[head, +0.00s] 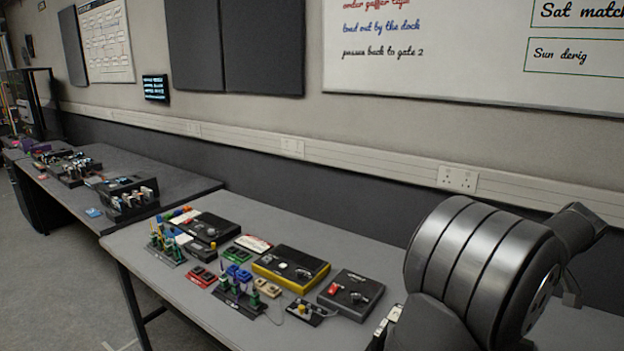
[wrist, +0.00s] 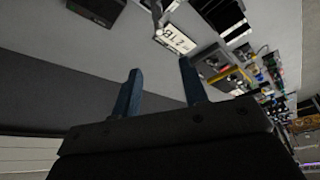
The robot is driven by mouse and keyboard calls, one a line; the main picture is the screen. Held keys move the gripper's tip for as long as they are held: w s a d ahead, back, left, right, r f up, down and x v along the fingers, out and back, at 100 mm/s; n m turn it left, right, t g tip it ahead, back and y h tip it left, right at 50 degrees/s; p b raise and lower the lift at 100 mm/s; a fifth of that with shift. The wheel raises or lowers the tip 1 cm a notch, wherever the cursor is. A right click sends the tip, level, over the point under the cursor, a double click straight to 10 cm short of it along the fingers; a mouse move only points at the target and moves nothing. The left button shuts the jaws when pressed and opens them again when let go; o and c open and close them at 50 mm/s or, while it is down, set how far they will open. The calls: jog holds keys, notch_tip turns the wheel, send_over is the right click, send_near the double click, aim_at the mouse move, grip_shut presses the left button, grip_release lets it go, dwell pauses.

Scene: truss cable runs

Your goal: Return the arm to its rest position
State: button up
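My gripper (wrist: 158,88) shows in the wrist view with its two blue fingers spread apart. Nothing is between the fingers. It is above the grey table, and a white label card lies on the table beyond the fingertips (wrist: 175,38). In the head view my arm's thick dark grey joint fills the lower right. The gripper itself cannot be made out there.
The near grey table (head: 160,262) bears a yellow-edged black box (head: 290,268), a dark box with a red part (head: 350,293), and several small coloured blocks and connectors. A second table (head: 190,180) with black devices stands at left. A wall with sockets (head: 458,178) runs behind.

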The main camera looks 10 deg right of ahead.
jog(key=x, duration=1.5)
jog(key=shift+w+a+f, duration=0.1)
jog(key=shift+w+f, duration=0.05)
jog(key=shift+f, duration=0.15)
jog(key=shift+r+m+h, duration=0.25)
jog(key=shift+m+h, duration=0.05)
jog(key=shift+m, duration=0.5)
jog(key=m+h, duration=0.1)
jog(key=m, duration=0.3)
jog(key=shift+a+h, duration=0.1)
jog(key=shift+h, duration=0.2)
jog(key=shift+a+m+g+h, duration=0.1)
jog(key=shift+m+g+h, duration=0.45)
jog(key=shift+m, duration=1.55)
jog(key=shift+m+g+h, duration=0.35)
jog(key=shift+m+h, duration=0.3)
jog(key=shift+m, duration=1.05)
jog(key=shift+a+r, duration=0.15)
jog(key=shift+r, duration=0.25)
jog(key=shift+c, duration=0.4)
